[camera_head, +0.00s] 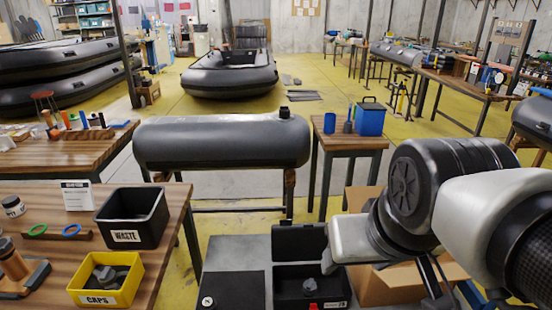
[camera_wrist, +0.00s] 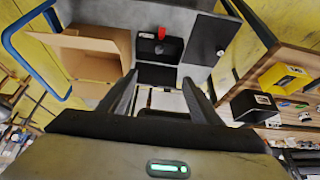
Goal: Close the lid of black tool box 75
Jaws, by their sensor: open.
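The black tool box (camera_head: 312,288) stands open on a grey surface in the head view, its lid (camera_head: 299,242) raised at the far side. A red item shows at its front; its number is too small to read. In the wrist view the open box (camera_wrist: 172,48) is at the top centre, with the red item on it and the lid (camera_wrist: 157,75) on the near side. My gripper (camera_wrist: 160,79) is open and empty, its two fingers spread either side of the lid in the picture. Contact cannot be told. In the head view my arm hides the fingertips.
A closed black panel (camera_head: 232,289) lies left of the tool box. An open cardboard box (camera_wrist: 92,52) is beside it on the other side. A wooden table at left holds a black waste bin (camera_head: 131,220) and a yellow caps bin (camera_head: 105,279). A grey cylinder (camera_head: 220,143) stands behind.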

